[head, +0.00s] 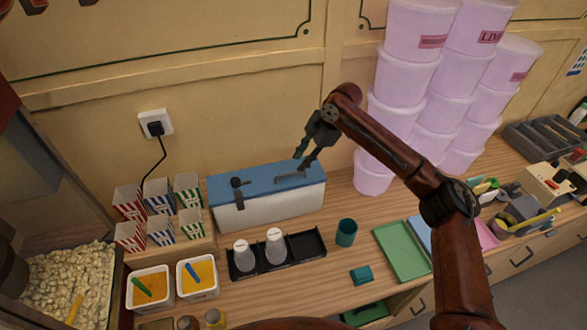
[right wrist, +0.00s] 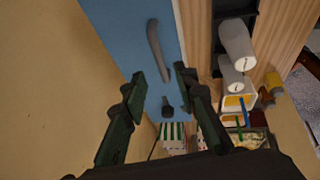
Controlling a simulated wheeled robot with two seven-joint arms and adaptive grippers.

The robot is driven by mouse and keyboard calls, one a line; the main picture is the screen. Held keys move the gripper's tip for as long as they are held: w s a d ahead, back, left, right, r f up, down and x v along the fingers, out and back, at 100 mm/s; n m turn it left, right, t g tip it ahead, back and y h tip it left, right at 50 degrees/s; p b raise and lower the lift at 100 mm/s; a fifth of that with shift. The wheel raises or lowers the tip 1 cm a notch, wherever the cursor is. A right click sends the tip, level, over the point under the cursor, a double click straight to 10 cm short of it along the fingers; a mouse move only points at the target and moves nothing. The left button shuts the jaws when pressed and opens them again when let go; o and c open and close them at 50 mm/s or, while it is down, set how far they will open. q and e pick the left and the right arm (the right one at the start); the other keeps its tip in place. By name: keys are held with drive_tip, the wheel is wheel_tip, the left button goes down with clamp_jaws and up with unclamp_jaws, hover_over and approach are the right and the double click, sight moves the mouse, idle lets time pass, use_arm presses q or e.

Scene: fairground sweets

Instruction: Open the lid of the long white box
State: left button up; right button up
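The long white box (head: 270,208) stands on the wooden counter against the wall, with its blue lid (head: 225,187) closed. A dark grey handle (head: 293,177) lies along the lid's right part, and a dark latch (head: 238,190) sits on the left part. In the right wrist view the blue lid (right wrist: 200,8) shows with its handle (right wrist: 157,48). My right gripper (head: 302,163) is above the right part of the lid, close to the handle. Its fingers are apart and empty in the right wrist view (right wrist: 159,72). I cannot tell whether it touches the handle. My left gripper is not in view.
Striped popcorn boxes (head: 160,195) stand left of the box. A black tray (head: 305,247) with two upturned cups lies in front. Stacked pink tubs (head: 405,75) rise to the right, near my right arm. A teal cup (head: 346,232) and green tray (head: 403,250) stand front right.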

sight(292, 173)
drive_tip(key=shift+p+x, duration=0.3)
drive_tip(key=shift+x, duration=2.6)
drive_tip(key=shift+d, duration=0.1)
clamp_jaws()
